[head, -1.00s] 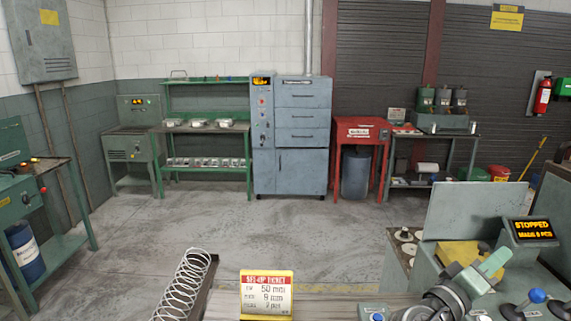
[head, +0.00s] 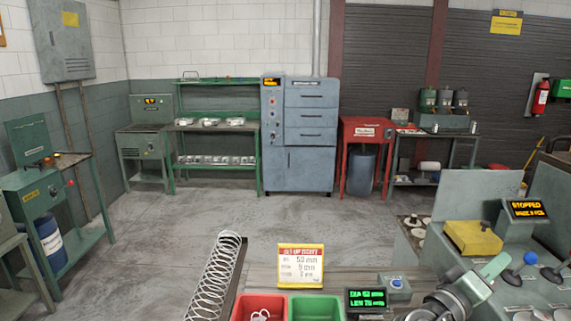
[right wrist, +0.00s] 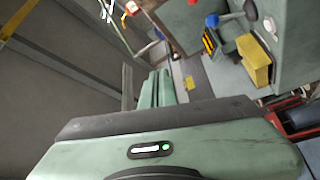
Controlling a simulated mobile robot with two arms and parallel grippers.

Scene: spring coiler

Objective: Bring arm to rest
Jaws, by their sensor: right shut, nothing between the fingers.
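My right arm shows at the lower right of the head view, with its green gripper (head: 500,262) in front of the coiler machine's grey-green body. In the right wrist view the two green fingers of this gripper (right wrist: 158,78) lie together, shut and empty. The coiler's display (head: 528,209) reads STOPPED in orange. A yellow block (head: 472,238) sits on the machine left of the display, and it also shows in the right wrist view (right wrist: 255,62). My left gripper is out of view.
A coiled spring (head: 213,279) lies in a trough at the bottom. A set-up ticket (head: 300,266) stands behind a red bin (head: 243,308) and a green bin (head: 303,309). The floor beyond is clear.

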